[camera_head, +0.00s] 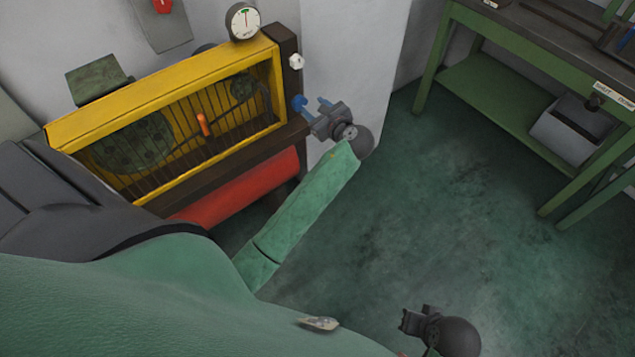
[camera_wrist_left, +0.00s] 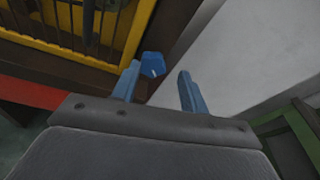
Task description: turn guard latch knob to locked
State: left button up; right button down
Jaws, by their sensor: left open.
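The guard latch knob (camera_head: 298,103) looks blue and faceted. It sits on the dark post at the right end of the yellow guard (camera_head: 160,87), low down. My left gripper (camera_head: 313,107), with blue fingers, is open just right of the knob in the head view. In the left wrist view the knob (camera_wrist_left: 153,64) shows between the finger lines, close to the left finger and apart from the right one. Whether the left finger touches it I cannot tell. My right gripper (camera_head: 410,321) is low in the head view, away from the machine; its fingers are unclear.
A white knob (camera_head: 296,61) is higher on the same post, below a round gauge (camera_head: 243,21). An orange handle (camera_head: 203,124) is on the guard's front. A red cylinder (camera_head: 240,188) lies below. A green bench (camera_head: 500,95) stands right; the floor between is clear.

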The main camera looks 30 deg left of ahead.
pick_arm(q)
jog(key=s+d+f+n+h, duration=0.2)
jog(key=s+f, duration=0.1)
jog(key=f, duration=0.3)
jog(key=s+d+f+n+g+h, duration=0.1)
jog(key=s+d+f+n+h, duration=0.1)
jog(key=f, duration=0.5)
jog(key=s+d+f+n+h, duration=0.2)
jog(key=s+f, duration=0.3)
jog(key=f, duration=0.2)
jog(key=shift+b, duration=0.3)
jog(key=shift+f, duration=0.1)
